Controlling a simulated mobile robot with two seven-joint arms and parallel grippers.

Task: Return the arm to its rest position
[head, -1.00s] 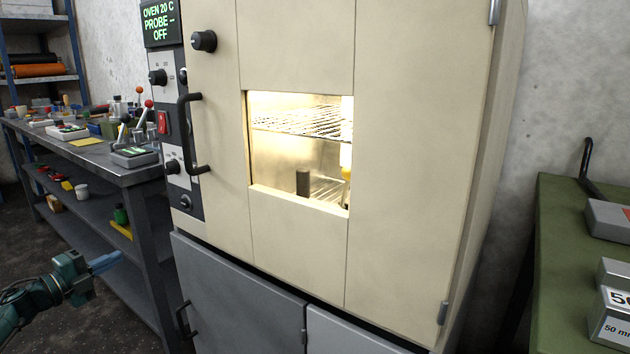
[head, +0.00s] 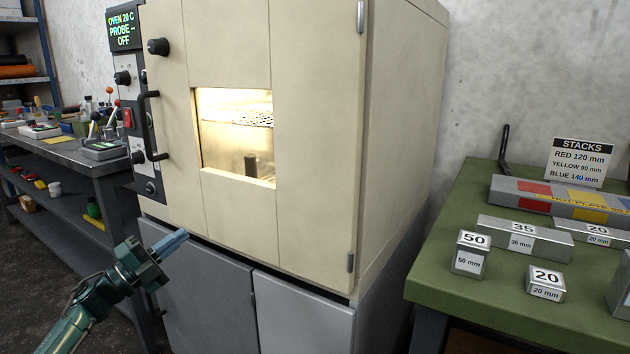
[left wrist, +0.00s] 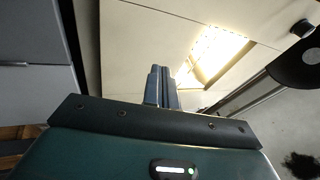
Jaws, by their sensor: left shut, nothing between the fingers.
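My left gripper (head: 171,244) is at the lower left of the head view, in front of the oven's grey lower cabinet. Its blue-grey fingers are together and empty, and they also show in the left wrist view (left wrist: 160,85). The fingers point up and right toward the cream oven (head: 315,120). The oven door is shut, and its black handle (head: 148,125) is above and left of the gripper. Through the lit window (head: 235,135) I see a wire rack and a dark cylinder (head: 251,166). My right gripper is not in view.
A green bench (head: 470,290) at the right holds several labelled metal blocks (head: 470,255) and a STACKS sign (head: 580,163). A grey workbench (head: 95,160) with tools and small items stands at the left. Dark floor shows at the lower left.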

